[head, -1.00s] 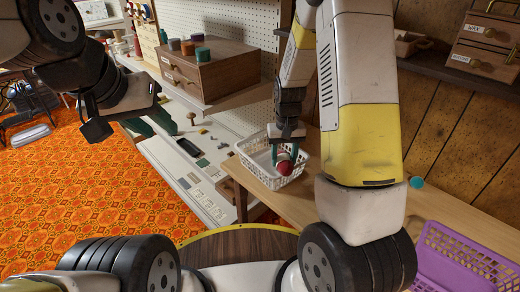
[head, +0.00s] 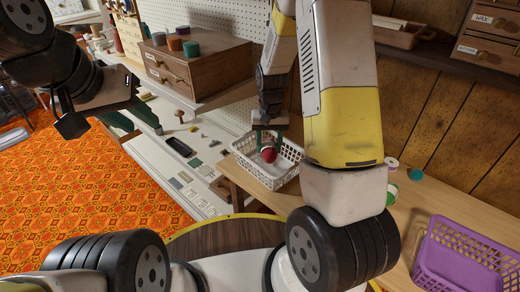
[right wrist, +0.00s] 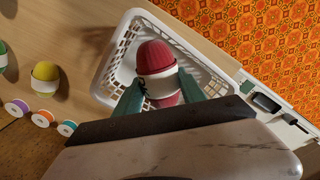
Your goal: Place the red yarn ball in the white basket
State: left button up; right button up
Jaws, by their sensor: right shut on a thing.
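The red yarn ball (head: 269,155) has a white band around it. My right gripper (head: 268,145) is shut on it, with green fingers on both sides; the right wrist view also shows the red yarn ball (right wrist: 155,58) between the fingertips (right wrist: 158,90). The white basket (head: 286,178) stands on the wooden table, and its rim (right wrist: 112,50) shows around the ball in the right wrist view. The ball is over or within the basket opening; its exact height is hard to tell. My left gripper (head: 138,122) is open and empty at the left, over the white work surface.
A purple basket (head: 465,262) stands at the right on the table (head: 400,215). A yellow yarn ball (right wrist: 46,72) and several ribbon spools (right wrist: 42,118) lie beside the white basket. A wooden drawer box (head: 195,72) stands behind the white work surface (head: 165,165).

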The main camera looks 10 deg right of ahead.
jog(key=m, duration=0.1)
jog(key=w+m, duration=0.1)
jog(key=m, duration=0.1)
jog(key=w+m, duration=0.1)
jog(key=m, duration=0.1)
jog(key=shift+w+d, duration=0.2)
jog(key=shift+d, duration=0.1)
jog(key=m, duration=0.1)
jog(key=w+m, duration=0.2)
jog(key=m, duration=0.1)
jog(key=shift+d, duration=0.3)
send_near(269, 166)
jog(key=shift+m, duration=0.3)
notch_tip(269, 166, down, 5)
jog(key=shift+f, duration=0.15)
jog(key=shift+f, duration=0.1)
jog(key=o, duration=1.3)
jog(key=shift+o, duration=0.2)
